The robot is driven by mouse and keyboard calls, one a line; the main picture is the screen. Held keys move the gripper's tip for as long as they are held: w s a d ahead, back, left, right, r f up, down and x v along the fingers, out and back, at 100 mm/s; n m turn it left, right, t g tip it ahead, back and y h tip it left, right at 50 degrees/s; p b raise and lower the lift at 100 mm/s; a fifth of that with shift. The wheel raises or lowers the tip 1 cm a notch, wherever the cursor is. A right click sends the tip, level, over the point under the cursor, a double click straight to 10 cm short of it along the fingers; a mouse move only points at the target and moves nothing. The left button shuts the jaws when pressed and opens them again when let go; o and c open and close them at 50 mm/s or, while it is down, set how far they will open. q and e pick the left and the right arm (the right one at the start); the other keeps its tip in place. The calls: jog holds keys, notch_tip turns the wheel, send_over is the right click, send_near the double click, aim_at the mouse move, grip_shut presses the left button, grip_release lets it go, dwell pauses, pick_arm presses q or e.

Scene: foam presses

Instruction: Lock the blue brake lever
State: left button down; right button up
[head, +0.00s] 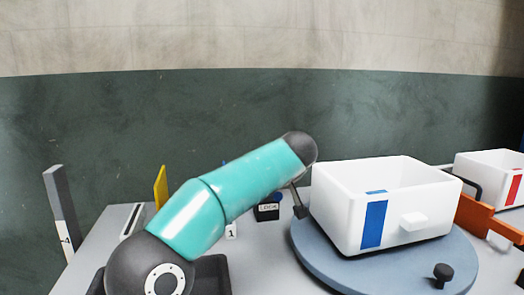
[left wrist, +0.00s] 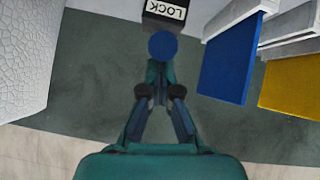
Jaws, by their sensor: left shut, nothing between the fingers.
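A round blue knob (left wrist: 163,46), which I take to be the end of the blue brake lever, shows in the left wrist view just past my left fingertips. My left gripper (left wrist: 160,80) is shut and empty, its fingers pointing at the knob. I cannot tell whether they touch it. A black block labelled LOCK (left wrist: 165,12) lies beyond the knob, upside down in this view. In the head view the LOCK block (head: 268,212) stands left of the turntable, with a bit of blue at its top. My right gripper is out of view.
A white box with a blue stripe (head: 345,215) stands on a round blue-grey turntable (head: 325,275), which has a black peg (head: 443,272). A blue panel (left wrist: 230,60) and a yellow panel (left wrist: 290,82) stand close by. A red-striped box (head: 485,170) is far right.

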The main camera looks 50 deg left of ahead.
pick_arm(q)
jog(key=shift+f, duration=0.3)
jog(key=shift+d, duration=0.1)
jog(key=v, duration=0.8)
jog(key=shift+r, duration=0.2)
